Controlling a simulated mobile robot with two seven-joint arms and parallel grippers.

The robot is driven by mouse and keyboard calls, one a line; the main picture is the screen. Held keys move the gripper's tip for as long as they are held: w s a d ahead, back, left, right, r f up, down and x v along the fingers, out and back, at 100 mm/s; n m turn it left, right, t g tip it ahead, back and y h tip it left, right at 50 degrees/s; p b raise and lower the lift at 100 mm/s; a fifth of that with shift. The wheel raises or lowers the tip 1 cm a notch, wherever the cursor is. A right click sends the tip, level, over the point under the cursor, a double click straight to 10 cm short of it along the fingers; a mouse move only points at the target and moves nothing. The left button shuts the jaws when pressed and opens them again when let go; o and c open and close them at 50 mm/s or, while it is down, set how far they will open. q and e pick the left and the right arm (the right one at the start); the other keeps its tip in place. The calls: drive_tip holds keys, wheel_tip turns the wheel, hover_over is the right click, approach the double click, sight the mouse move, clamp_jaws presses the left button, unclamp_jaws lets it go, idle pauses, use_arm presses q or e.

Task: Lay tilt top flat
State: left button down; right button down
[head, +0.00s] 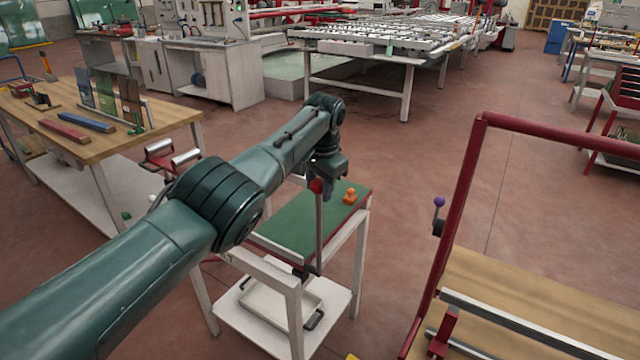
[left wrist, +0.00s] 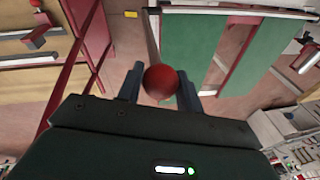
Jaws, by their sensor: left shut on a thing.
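The green top (head: 285,232) with a red edge lies on a white-legged stand (head: 361,240) in the middle of the head view. It looks near level, but I cannot tell its exact tilt. An upright metal lever (head: 319,235) with a red ball knob (head: 317,186) stands at its near side. My left gripper (head: 322,175) is at the knob. In the left wrist view the red knob (left wrist: 161,82) sits between the two fingers, which are shut on it. The green top (left wrist: 195,55) shows beyond. My right gripper is not in view.
A small orange object (head: 350,196) is on the green top. A pale tray (head: 262,305) rests on the stand's lower shelf. A wooden bench (head: 150,128) is at left. A red frame (head: 462,190) with a wooden surface (head: 540,295) and purple knob (head: 438,202) is at right.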

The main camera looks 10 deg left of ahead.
use_arm(q)
drive_tip(key=shift+w+d+r, duration=0.1)
drive_tip(key=c, duration=1.3)
unclamp_jaws()
drive_tip(key=o, duration=0.3)
drive_tip(key=shift+w, duration=0.15)
drive_tip(key=shift+o, duration=0.2)
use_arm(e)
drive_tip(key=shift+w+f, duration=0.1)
use_arm(q)
drive_tip(key=shift+r, duration=0.2)
drive_tip(key=b+v, duration=0.2)
drive_tip(key=v, duration=1)
drive_tip(key=shift+s+r, duration=0.2)
drive_tip(key=shift+r, duration=0.05)
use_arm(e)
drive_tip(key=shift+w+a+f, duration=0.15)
use_arm(q)
drive_tip(key=shift+d, duration=0.1)
